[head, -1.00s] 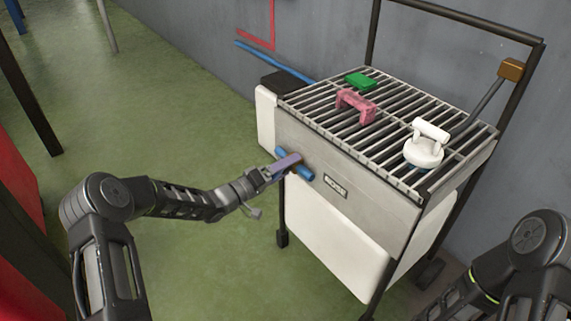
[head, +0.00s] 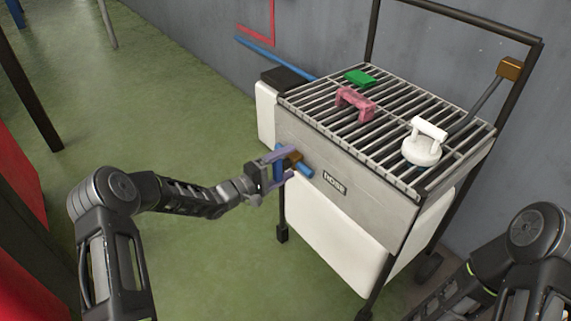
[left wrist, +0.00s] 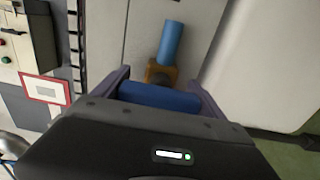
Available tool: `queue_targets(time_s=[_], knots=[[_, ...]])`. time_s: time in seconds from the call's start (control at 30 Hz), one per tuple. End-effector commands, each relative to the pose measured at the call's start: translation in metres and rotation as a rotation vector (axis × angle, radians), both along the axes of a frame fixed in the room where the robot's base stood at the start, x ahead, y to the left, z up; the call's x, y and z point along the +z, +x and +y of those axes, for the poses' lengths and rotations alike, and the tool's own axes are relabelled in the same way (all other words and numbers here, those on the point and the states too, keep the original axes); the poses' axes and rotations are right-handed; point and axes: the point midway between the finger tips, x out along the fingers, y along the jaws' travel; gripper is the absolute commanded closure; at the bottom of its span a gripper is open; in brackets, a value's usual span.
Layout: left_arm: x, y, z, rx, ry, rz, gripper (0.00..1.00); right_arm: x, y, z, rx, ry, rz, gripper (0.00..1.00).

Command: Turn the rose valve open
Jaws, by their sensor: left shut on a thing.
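A blue valve handle (head: 306,171) with an orange-brown hub (head: 293,157) sits on the grey front panel of a cart, left of a small dark label plate (head: 335,183) that seems to read HOSE or ROSE. My left gripper (head: 280,162) is at the handle's left part, with its purple fingers around it. In the left wrist view, a blue bar (left wrist: 160,97) lies between the fingers, and the gripper is shut on it. The handle's other blue end (left wrist: 172,42) stands free beyond the hub (left wrist: 160,74). My right arm shows at the lower right, but its gripper is outside the view.
A slatted rack (head: 385,115) tops the cart, carrying a pink bracket (head: 354,103), a green block (head: 360,77) and a white knob-like piece (head: 422,150). A blue pipe (head: 280,60) runs behind.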

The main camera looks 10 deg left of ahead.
Motion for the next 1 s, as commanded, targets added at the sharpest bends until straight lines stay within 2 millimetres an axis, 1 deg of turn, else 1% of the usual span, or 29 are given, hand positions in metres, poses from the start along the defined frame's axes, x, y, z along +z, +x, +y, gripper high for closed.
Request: queue_targets(time_s=[0.2,0.23,0.4,0.43,0.77,0.87,1.0], knots=[[-0.001,-0.001,0.000,0.000,-0.003,0.005,0.59,0.000,0.000,0.000,0.000,0.000,0.000,0.64],[-0.001,-0.001,0.000,0.000,-0.003,0.005,0.16,0.000,0.000,0.000,0.000,0.000,0.000,0.64],[-0.001,0.000,0.000,0.000,-0.002,0.003,0.02,0.000,0.000,0.000,0.000,0.000,0.000,0.64],[-0.001,0.000,0.000,0.000,-0.002,0.003,0.00,0.000,0.000,0.000,0.000,0.000,0.000,0.64],[0.000,-0.003,0.003,0.001,-0.001,0.002,0.00,0.001,0.000,0.000,0.000,0.000,0.000,0.64],[0.000,-0.010,0.009,0.001,-0.002,0.003,0.00,0.004,0.000,0.000,0.000,0.000,0.001,0.64],[0.001,-0.027,0.023,0.002,0.000,0.003,0.00,0.008,-0.001,0.001,0.003,0.002,0.003,0.64]])
